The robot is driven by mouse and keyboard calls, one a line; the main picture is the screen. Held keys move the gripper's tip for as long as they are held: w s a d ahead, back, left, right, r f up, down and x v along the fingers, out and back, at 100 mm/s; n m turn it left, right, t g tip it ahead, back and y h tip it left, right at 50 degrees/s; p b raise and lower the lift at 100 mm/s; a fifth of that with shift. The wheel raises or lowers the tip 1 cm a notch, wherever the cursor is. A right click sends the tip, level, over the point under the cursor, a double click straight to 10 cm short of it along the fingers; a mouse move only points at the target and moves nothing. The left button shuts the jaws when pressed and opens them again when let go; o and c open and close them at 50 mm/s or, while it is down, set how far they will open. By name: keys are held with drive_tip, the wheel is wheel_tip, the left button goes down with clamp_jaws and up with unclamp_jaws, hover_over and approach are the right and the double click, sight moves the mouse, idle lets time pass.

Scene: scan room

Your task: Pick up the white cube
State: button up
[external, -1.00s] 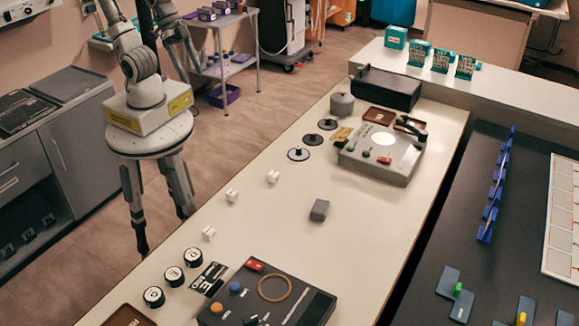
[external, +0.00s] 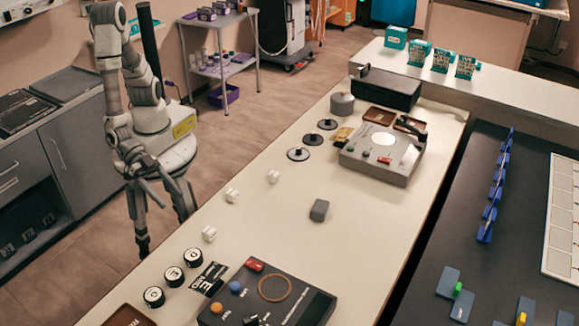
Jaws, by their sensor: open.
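Several small white blocks lie in a spaced row near the left edge of the long cream table: one nearest the camera (external: 209,233), one in the middle (external: 232,195) and one farther back (external: 273,176). They look alike, and I cannot tell which is the white cube. My gripper (external: 163,195) hangs low beside my base, left of the table edge. Its fingers are spread and empty, pointing down and right. It is apart from all the white blocks; the nearest ones lie to its right.
A grey block (external: 319,210) lies mid-table. Black round jars (external: 173,276) and a dark control panel (external: 268,296) stand at the near end. Black discs (external: 298,154) and a grey device (external: 382,153) are farther back. The table between the blocks is bare.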

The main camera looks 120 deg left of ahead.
drive_tip(key=s+f, duration=0.1)
drive_tip(key=s, duration=0.1)
drive_tip(key=m+t+y+b, duration=0.1)
drive_tip(key=t+b, duration=0.1)
drive_tip(key=b, duration=0.1)
approach(206, 228)
drive_tip(key=x, duration=0.5)
drive_tip(key=shift+d+f, duration=0.15)
drive_tip(key=shift+d, duration=0.1)
drive_tip(key=x, duration=0.2)
drive_tip(key=b+x, duration=0.1)
drive_tip(key=x, duration=0.1)
drive_tip(key=shift+w+a+f, duration=0.1)
drive_tip(key=shift+a+f, duration=0.1)
drive_tip(key=shift+a, duration=0.05)
drive_tip(key=shift+w+f, duration=0.1)
drive_tip(key=shift+w, duration=0.35)
clamp_jaws()
